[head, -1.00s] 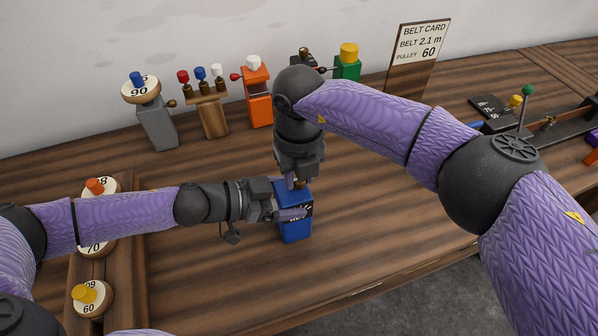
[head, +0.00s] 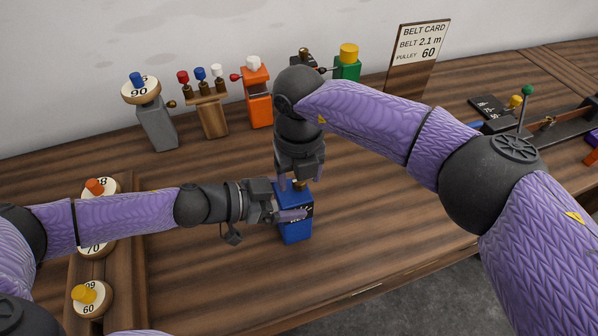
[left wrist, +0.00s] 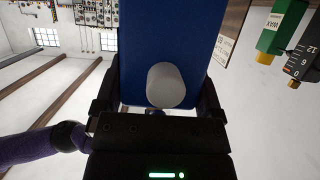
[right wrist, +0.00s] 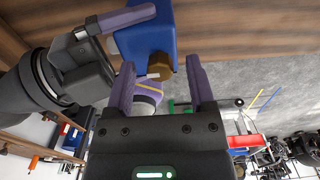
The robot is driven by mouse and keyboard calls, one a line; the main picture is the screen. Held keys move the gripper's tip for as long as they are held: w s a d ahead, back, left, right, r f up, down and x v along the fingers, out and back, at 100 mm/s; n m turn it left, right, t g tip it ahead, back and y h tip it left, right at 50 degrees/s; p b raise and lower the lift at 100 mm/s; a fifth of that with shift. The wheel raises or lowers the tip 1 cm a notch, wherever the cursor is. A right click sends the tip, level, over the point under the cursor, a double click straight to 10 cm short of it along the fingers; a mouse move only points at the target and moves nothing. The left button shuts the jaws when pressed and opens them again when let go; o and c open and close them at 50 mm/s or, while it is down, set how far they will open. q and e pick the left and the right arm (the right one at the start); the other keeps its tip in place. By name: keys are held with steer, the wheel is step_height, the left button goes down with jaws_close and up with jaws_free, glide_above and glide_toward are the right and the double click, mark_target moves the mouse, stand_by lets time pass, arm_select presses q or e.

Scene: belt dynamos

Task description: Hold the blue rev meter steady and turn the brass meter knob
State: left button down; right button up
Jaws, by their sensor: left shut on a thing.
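My left gripper (head: 287,213) is shut on the meter from the left, fingers on opposite sides. The brass meter knob (head: 299,186) is on top of the meter; it also shows in the right wrist view (right wrist: 160,62). My right gripper (right wrist: 161,72) points down over the knob, its fingers apart on either side of it and not visibly touching it.
Along the wall stand a grey block with a dial (head: 158,127), a wooden stand with colored knobs (head: 212,118), an orange device (head: 258,98) and a green one (head: 347,67). A belt card (head: 418,55) is behind. Dials on a wooden rack (head: 108,305) are at left.

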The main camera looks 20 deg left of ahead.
step_height(320, 180, up, 12)
stand_by(0.4)
